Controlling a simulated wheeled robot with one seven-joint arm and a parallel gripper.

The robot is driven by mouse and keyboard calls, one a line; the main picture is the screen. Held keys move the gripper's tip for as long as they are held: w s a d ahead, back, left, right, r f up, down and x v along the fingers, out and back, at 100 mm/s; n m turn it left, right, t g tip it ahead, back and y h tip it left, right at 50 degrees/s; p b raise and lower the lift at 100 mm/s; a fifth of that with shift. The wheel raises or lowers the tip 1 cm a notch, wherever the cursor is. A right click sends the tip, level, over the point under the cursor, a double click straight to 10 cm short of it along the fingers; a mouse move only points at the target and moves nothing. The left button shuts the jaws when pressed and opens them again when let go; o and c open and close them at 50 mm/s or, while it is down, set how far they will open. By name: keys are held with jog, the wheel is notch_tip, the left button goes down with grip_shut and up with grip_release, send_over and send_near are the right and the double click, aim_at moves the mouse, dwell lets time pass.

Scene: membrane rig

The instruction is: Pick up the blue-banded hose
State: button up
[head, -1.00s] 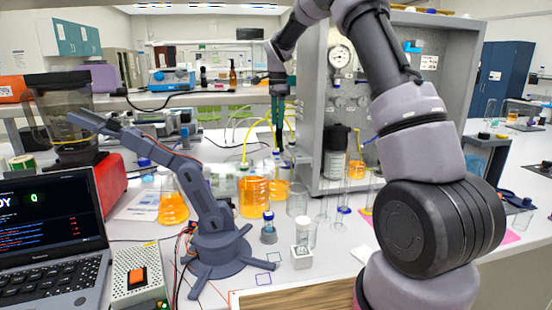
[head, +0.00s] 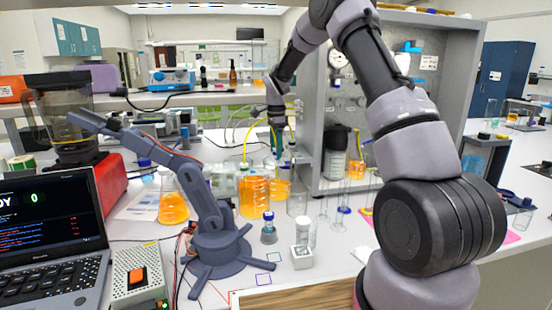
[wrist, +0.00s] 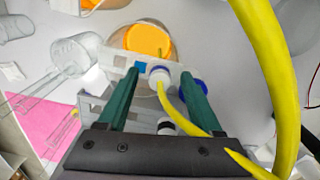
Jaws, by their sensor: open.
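In the wrist view my gripper (wrist: 160,73) is open, its two green fingers on either side of a white-capped hose end (wrist: 158,76). A thin yellow hose (wrist: 191,112) runs from this end and passes the right finger. A blue patch (wrist: 141,66) shows on the pale holder beside the left fingertip. I cannot tell whether a blue band is on the hose itself. Whether the fingers touch the hose end is unclear. In the head view my gripper (head: 277,150) points down among yellow hoses (head: 246,140), behind the orange-filled beakers.
A thick yellow hose loop (wrist: 268,65) arches close to the wrist camera. A dark blue ring (wrist: 193,86) lies by the right finger. An orange-filled vessel (wrist: 147,40) is just beyond the fingertips. The grey rig cabinet (head: 312,110) stands to the right in the head view.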

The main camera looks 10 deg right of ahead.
grip_shut()
jog(key=shift+r, duration=0.1)
notch_tip(320, 180, up, 18)
dwell(0.7)
dwell(0.4)
